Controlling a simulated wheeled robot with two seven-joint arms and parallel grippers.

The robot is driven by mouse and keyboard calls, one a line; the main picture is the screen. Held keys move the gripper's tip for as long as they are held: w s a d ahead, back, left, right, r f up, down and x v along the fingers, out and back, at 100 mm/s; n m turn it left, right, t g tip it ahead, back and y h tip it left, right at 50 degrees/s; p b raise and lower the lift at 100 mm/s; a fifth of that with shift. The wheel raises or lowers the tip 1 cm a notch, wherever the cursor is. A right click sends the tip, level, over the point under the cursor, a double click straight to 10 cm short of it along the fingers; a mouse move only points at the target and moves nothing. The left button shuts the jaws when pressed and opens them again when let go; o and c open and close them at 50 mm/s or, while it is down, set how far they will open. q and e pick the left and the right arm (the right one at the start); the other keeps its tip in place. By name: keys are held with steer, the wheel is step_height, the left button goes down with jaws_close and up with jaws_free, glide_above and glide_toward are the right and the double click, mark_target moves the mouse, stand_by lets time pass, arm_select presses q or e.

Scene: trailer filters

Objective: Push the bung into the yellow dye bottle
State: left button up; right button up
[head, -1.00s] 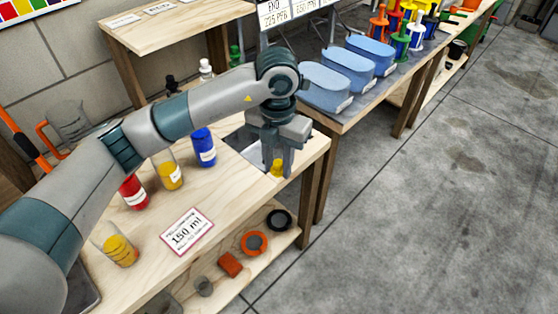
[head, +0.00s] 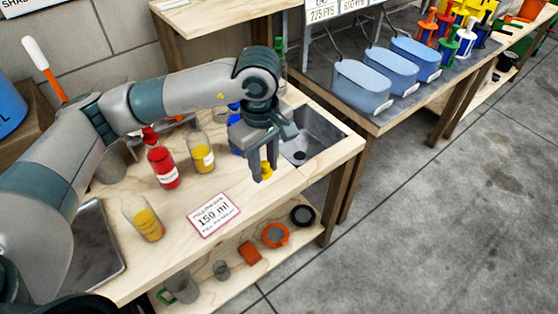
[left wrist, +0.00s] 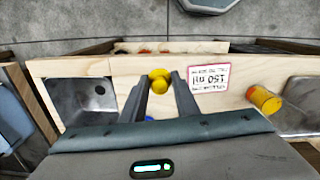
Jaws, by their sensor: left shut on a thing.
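My left gripper (head: 262,173) is shut on a small yellow bung (head: 267,168) and holds it above the bench, to the right of the bottles. In the left wrist view the bung (left wrist: 159,83) sits between the two fingertips. The yellow dye bottle (head: 203,157) stands upright on the bench. It is clear glass with a white label and yellow dye, and no bung shows in its top. The bung and this bottle are apart. My right gripper is not in view.
A red bottle (head: 163,167) stands left of the yellow one. A blue bottle (head: 234,148) is partly hidden behind my gripper. A glass with yellow contents (head: 148,224) and a 150 ml card (head: 214,215) are in front. A sink (head: 318,140) lies right.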

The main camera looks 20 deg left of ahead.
arm_select(q)
steer(key=s+a+m, duration=0.4)
steer(key=a+m, duration=0.1)
steer(key=m, duration=0.6)
steer(key=shift+s+r+m, duration=0.2)
steer(key=shift+s+m, duration=0.1)
steer(key=shift+m, duration=0.1)
steer(key=shift+a, duration=0.1)
